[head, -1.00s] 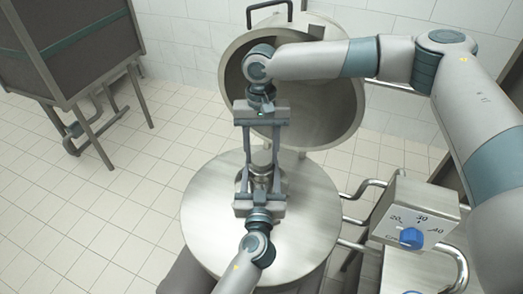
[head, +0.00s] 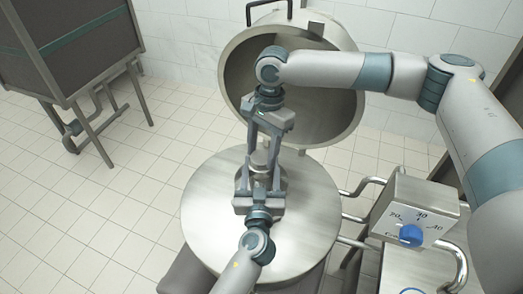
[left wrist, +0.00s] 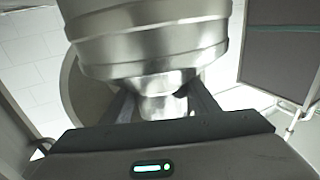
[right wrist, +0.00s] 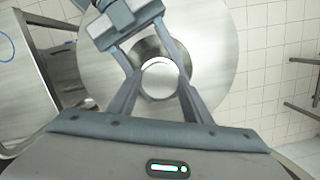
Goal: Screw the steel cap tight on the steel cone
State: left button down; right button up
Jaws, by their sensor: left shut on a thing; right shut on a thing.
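My left gripper (head: 260,183) reaches in from the near side and is shut on the cone. The steel cap (right wrist: 160,80) is a small bright round piece on the cone's top, narrower than the cone. My right gripper (right wrist: 162,92) comes from the far side above and is shut on the cap. I cannot tell how tightly the cap sits; the fingers partly hide the joint.
The round steel tabletop (head: 312,220) is otherwise clear. A large open steel kettle (head: 345,95) stands behind. A control box (head: 415,210) with a blue knob and bent pipes are at the right. A dark cabinet (head: 70,45) stands far left.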

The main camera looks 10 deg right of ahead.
jog(key=m, duration=0.4)
jog(key=shift+t, duration=0.3)
jog(key=m, duration=0.4)
jog(key=shift+t, duration=0.3)
jog(key=o, duration=1.1)
jog(key=shift+s+d, duration=0.1)
jog(key=shift+r, duration=0.1)
jog(key=shift+r, duration=2.15)
jog(key=shift+c, duration=0.6)
